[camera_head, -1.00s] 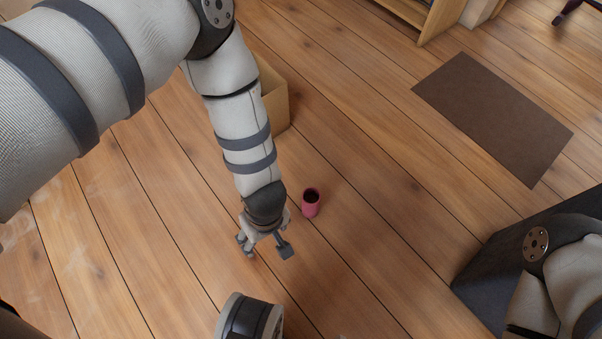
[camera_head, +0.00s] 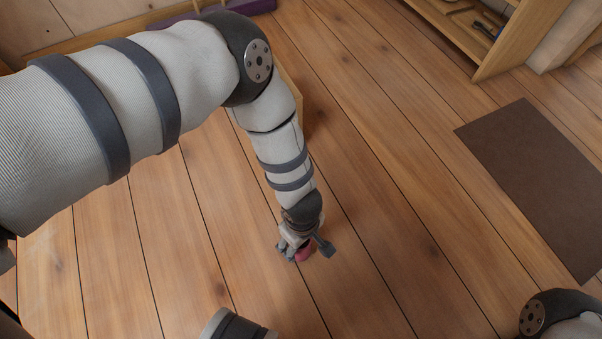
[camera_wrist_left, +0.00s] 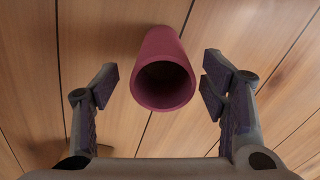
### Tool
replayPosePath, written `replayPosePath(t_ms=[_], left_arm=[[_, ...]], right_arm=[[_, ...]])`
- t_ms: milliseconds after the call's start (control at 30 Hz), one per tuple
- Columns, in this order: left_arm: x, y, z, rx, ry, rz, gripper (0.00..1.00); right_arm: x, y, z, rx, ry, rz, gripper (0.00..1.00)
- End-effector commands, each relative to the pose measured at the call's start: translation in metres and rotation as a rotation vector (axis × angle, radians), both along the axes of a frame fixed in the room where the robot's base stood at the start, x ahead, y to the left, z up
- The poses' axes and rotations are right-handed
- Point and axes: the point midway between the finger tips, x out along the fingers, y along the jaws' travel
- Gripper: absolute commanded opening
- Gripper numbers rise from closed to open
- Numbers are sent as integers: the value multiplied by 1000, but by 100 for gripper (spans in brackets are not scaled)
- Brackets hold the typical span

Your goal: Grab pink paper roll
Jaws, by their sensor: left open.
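The pink paper roll (camera_wrist_left: 162,72) stands on the plank floor, its dark open end facing the camera in the left wrist view. My left gripper (camera_wrist_left: 160,85) is open, with one finger on each side of the roll and a visible gap on both sides. In the head view, my left gripper (camera_head: 305,247) hangs over the roll (camera_head: 303,255) and hides most of it. My right gripper is out of view; only part of that arm shows at the lower right.
A brown mat (camera_head: 540,180) lies on the floor at the right. A wooden shelf unit (camera_head: 470,35) stands at the top right. A box (camera_head: 291,90) is partly hidden behind my left arm. The floor around the roll is clear.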

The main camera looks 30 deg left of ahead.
Motion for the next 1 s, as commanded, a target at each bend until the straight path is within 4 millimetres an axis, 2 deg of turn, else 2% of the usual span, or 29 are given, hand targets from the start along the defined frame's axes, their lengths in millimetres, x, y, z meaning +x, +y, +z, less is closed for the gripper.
replayPosePath(t_ms=[100,167,367,633,867,1000], left_arm=[[-3,4,-29,1,6,1,66],[-3,4,-38,1,4,0,66],[-2,4,-37,0,1,-1,66],[-2,4,-37,0,1,-1,9],[-2,4,-36,0,1,-1,8],[-1,4,-25,0,-2,0,8]], right_arm=[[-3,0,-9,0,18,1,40],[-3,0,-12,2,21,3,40],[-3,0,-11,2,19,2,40],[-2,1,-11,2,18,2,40],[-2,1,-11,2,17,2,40],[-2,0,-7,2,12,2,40]])
